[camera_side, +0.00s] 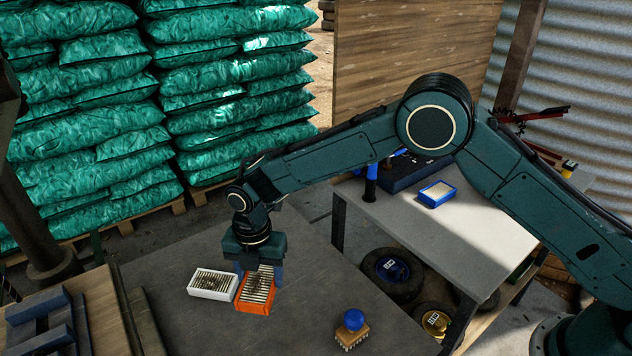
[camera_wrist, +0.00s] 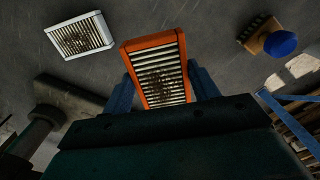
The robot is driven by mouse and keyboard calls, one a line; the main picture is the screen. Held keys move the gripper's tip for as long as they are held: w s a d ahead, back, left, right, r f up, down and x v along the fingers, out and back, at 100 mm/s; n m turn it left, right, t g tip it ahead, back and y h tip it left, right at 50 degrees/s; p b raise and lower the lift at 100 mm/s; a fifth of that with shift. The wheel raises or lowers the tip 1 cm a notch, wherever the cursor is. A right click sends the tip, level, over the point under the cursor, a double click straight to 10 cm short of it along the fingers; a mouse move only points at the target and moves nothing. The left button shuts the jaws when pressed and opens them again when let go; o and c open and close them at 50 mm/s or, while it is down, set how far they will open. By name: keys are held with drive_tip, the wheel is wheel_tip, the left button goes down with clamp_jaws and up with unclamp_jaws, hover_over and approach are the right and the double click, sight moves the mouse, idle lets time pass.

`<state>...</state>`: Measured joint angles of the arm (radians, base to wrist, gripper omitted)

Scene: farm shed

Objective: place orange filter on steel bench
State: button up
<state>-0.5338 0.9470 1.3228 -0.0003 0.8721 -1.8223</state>
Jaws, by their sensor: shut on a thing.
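The orange filter (camera_side: 256,290) has an orange frame and pale, dirty pleats. My gripper (camera_side: 258,274) points down over the dark grey surface and is shut on it, one blue finger at each side. In the wrist view the filter (camera_wrist: 157,72) sits between the fingers, its pleated face showing. It is at or just above the dark surface; I cannot tell if it touches. A bench with a light grey top (camera_side: 420,245), likely the steel bench, stands to the right.
A white-framed filter (camera_side: 212,283) lies close left of the orange one. A brush with a blue knob (camera_side: 353,321) stands to the right on the dark surface (camera_side: 310,290).

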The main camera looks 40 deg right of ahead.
drive_tip(key=shift+f, duration=5.45)
drive_tip(key=shift+f, duration=0.15)
drive_tip(key=o, duration=1)
wheel_tip(320, 180, up, 12)
drive_tip(key=shift+r, duration=0.15)
